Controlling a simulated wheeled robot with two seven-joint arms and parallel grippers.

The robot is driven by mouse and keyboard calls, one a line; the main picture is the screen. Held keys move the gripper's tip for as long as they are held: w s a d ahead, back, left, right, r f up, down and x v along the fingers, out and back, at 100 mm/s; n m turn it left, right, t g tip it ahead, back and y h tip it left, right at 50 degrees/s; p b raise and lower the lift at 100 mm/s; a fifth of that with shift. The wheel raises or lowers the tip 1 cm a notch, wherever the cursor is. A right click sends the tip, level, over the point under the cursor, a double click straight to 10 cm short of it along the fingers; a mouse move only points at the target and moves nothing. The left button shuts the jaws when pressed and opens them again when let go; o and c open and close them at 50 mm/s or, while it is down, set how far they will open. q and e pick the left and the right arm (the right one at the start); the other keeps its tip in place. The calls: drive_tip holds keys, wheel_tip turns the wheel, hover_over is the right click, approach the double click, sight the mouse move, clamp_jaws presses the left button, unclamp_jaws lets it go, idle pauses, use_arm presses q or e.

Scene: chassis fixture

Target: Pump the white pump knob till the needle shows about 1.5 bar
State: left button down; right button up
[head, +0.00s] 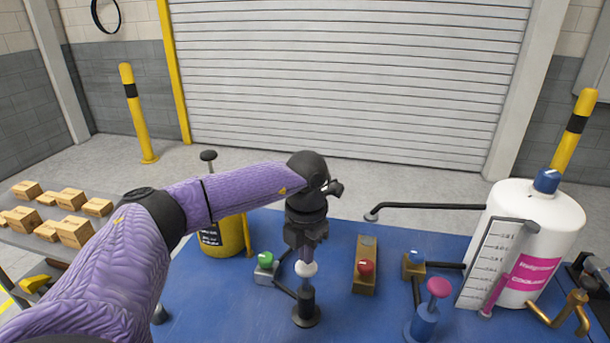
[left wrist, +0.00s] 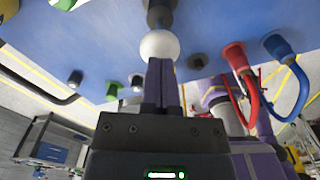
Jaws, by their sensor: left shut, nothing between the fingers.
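The white pump knob (head: 306,269) is a round ball on top of a dark pump (head: 306,308) standing on the blue bench. My left gripper (head: 306,256) comes down from above, shut and empty, with its fingertips at the top of the knob. In the left wrist view the closed fingers (left wrist: 161,70) reach up to the white knob (left wrist: 159,46), which is not between them. They look to be touching it or nearly so. I cannot make out a gauge needle in either view. My right gripper is not in view in the head picture.
A yellow container (head: 222,238) stands behind my left arm. A green knob (head: 265,259), a red knob (head: 366,267) and a pink-topped pump (head: 438,288) are nearby. A white coolant tank (head: 545,235) with a scale stands at the right. Cartons (head: 73,230) lie at the left.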

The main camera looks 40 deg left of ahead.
sight(306, 272)
use_arm(q)
drive_tip(key=shift+f, duration=0.15)
drive_tip(key=shift+f+b, duration=1.7)
drive_tip(key=shift+f, duration=0.8)
wheel_tip(306, 272, up, 5)
drive_tip(key=p, duration=0.4)
drive_tip(key=shift+r+p, duration=0.2)
drive_tip(key=shift+p, duration=0.2)
drive_tip(key=shift+f, duration=0.15)
wheel_tip(306, 272, down, 5)
drive_tip(key=b, duration=0.3)
drive_tip(key=shift+f+b, duration=0.1)
drive_tip(key=shift+b, duration=0.3)
wheel_tip(306, 272, up, 6)
drive_tip(key=p, duration=0.4)
drive_tip(key=shift+f+p, duration=0.25)
drive_tip(key=shift+p, duration=0.15)
drive_tip(key=shift+f, duration=0.2)
